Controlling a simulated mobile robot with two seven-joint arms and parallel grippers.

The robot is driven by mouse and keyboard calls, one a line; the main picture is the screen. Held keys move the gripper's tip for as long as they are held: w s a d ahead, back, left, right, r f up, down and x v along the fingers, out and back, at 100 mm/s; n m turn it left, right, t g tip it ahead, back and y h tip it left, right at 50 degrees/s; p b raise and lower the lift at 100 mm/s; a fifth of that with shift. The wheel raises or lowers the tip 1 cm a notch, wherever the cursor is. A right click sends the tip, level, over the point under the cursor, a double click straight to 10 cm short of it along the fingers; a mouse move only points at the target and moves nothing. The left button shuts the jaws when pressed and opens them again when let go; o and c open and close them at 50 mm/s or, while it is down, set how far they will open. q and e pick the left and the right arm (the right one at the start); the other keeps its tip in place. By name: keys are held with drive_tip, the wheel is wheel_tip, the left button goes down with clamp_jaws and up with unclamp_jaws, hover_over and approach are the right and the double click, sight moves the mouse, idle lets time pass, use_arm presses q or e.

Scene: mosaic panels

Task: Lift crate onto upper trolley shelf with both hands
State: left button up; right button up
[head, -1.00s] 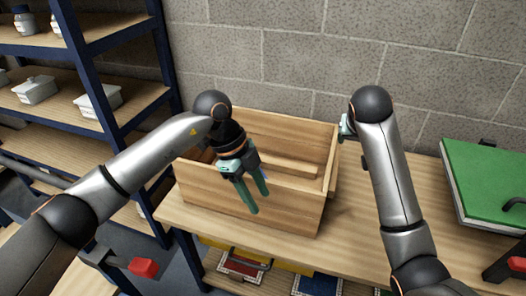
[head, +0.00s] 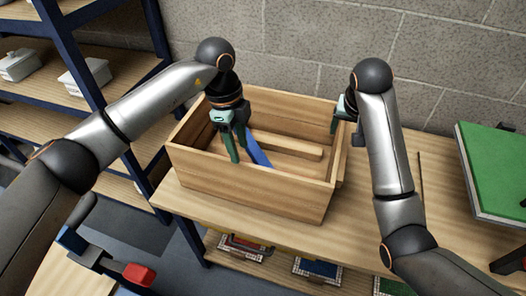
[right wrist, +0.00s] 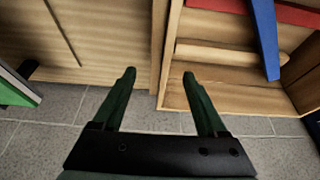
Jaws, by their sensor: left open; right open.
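The wooden crate (head: 250,193) stands upright on the workbench and is open at the top. Inside it lie wooden strips (head: 285,147) and a blue piece (head: 257,152); the right wrist view also shows a red piece (right wrist: 290,12). My left gripper (head: 240,157) is open and points down over the crate's left interior, apart from its walls as far as I can see. My right gripper (head: 338,118) is open at the crate's far right corner. In the right wrist view, the crate's wall edge shows between the open fingers (right wrist: 160,75). I cannot tell whether they touch it.
A blue-framed shelf rack (head: 105,135) stands at left. A green board (head: 492,165) lies at the bench's right. A block wall (head: 330,60) is behind. Panels (head: 318,267) lie on a shelf below. A low wooden surface (head: 62,275) is at lower left; I cannot tell whether it is the trolley.

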sight(246, 171)
use_arm(q)
wheel_tip(246, 171, down, 10)
drive_tip(key=d, duration=0.1)
drive_tip(key=shift+s, duration=0.15)
use_arm(e)
drive_tip(key=x, duration=1)
use_arm(q)
drive_tip(key=shift+d, duration=0.1)
drive_tip(key=shift+c, duration=0.2)
use_arm(e)
drive_tip(key=shift+c, duration=0.2)
use_arm(q)
drive_tip(key=c, duration=0.7)
use_arm(e)
drive_tip(key=c, duration=0.7)
use_arm(q)
clamp_jaws()
use_arm(e)
clamp_jaws()
use_arm(q)
drive_tip(key=shift+r, duration=0.25)
use_arm(e)
drive_tip(key=shift+w+r, duration=0.2)
drive_tip(key=shift+r, duration=0.05)
